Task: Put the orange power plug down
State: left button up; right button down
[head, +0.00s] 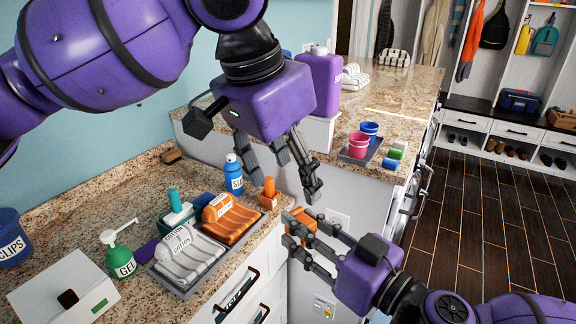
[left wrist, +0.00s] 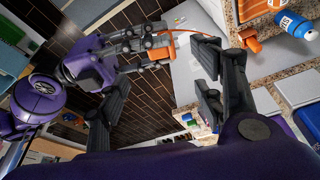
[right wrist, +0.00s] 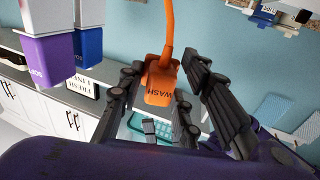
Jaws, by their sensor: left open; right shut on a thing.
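The orange power plug (head: 302,219) is held between the fingers of my right gripper (head: 293,232), off the counter in front of its edge. In the right wrist view the plug (right wrist: 160,88) carries the word WASH, and an orange cord (right wrist: 166,28) runs up from it. The left wrist view also shows the plug (left wrist: 155,54) in my right gripper. My left gripper (head: 282,168) is open and empty, above and close to the right one. Part of the plug is hidden by my right fingers.
An orange object (head: 269,193) stands at the counter edge beside a blue bottle (head: 233,174). A grey tray (head: 196,288) holds grey and orange rolled cloths. A green gel pump (head: 119,258) stands left. A small tray (head: 362,159) with pink and blue cups sits on the far counter.

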aim_at(303, 219)
pick_arm(q)
jog(key=x, duration=1.1)
jog(key=c, duration=1.1)
jog(key=shift+c, duration=0.8)
pick_arm(e)
jog(key=c, duration=1.2)
grip_release()
